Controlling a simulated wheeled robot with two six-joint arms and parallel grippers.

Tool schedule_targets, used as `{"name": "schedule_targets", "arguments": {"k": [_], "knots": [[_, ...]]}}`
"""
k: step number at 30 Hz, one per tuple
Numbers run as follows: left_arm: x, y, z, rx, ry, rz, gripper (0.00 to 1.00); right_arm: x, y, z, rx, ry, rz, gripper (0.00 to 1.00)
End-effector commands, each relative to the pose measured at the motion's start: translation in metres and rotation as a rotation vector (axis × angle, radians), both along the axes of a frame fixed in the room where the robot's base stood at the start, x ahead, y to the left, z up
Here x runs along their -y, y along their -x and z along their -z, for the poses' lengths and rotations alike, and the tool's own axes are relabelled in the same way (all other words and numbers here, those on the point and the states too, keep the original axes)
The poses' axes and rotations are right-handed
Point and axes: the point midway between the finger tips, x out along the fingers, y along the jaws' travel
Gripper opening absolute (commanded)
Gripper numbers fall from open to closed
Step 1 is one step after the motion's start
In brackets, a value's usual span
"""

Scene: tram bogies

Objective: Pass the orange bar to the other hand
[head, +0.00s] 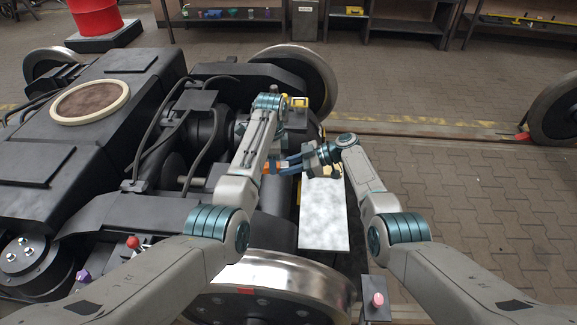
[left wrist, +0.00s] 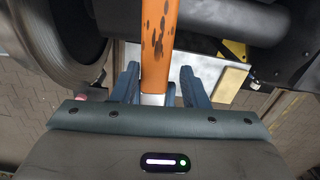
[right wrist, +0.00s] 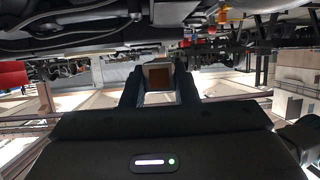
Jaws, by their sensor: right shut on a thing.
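The orange bar (head: 274,167) shows in the head view beside my left forearm, which hides part of it. My right gripper (head: 287,163) reaches in from the right and is shut on the bar. In the right wrist view the bar's brownish end (right wrist: 159,77) sits between the dark fingers. In the left wrist view the bar (left wrist: 158,40) runs down from the top edge, its lower end between the blue fingers of my left gripper (left wrist: 160,76). That gripper is open around the bar, with a small gap at the right finger. The head view mostly hides my left gripper.
A black bogie (head: 60,130) with steel wheels fills the left and middle. A pale mottled panel (head: 323,215) lies below my right gripper. Paved floor (head: 480,190) is free on the right.

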Motion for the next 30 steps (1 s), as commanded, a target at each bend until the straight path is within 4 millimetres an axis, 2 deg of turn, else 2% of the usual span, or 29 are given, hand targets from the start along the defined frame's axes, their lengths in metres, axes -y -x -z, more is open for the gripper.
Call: {"name": "schedule_targets", "arguments": {"k": [10, 14, 24, 30], "knots": [[0.001, 0.001, 0.0, -0.002, 0.001, 0.001, 0.52, 0.0, -0.001, 0.0, 0.001, 0.001, 0.003, 0.01], [0.001, 0.0, -0.01, 0.0, 0.001, 0.001, 0.52, 0.001, -0.001, 0.0, 0.002, 0.001, 0.003, 0.01], [0.0, 0.0, -0.079, 0.001, 0.001, 0.001, 0.52, 0.001, -0.001, 0.0, 0.002, 0.001, 0.004, 0.01], [0.0, 0.0, -0.109, -0.001, 0.001, 0.001, 0.52, 0.001, -0.001, 0.0, 0.002, 0.001, 0.004, 0.01]]}}
